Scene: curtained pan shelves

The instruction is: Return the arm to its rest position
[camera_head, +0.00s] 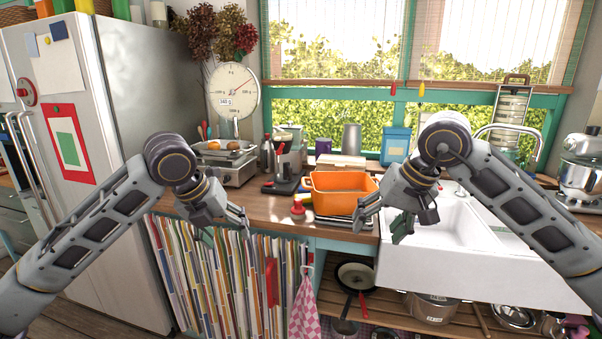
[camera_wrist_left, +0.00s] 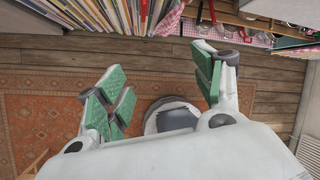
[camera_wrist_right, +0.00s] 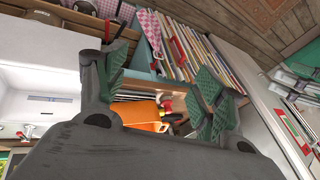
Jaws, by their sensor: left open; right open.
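My right gripper (camera_head: 382,226) is in front of the left end of the white sink in the head view. Its fingers (camera_wrist_right: 162,88) are also apart in the right wrist view, and empty. Both arms are bent and reach in from the sides, clear of the counter.
An orange tub (camera_head: 338,192) stands on the counter left of the sink (camera_head: 455,240). A frying pan (camera_head: 355,275) and a metal pot (camera_head: 432,307) are on the lower shelf.

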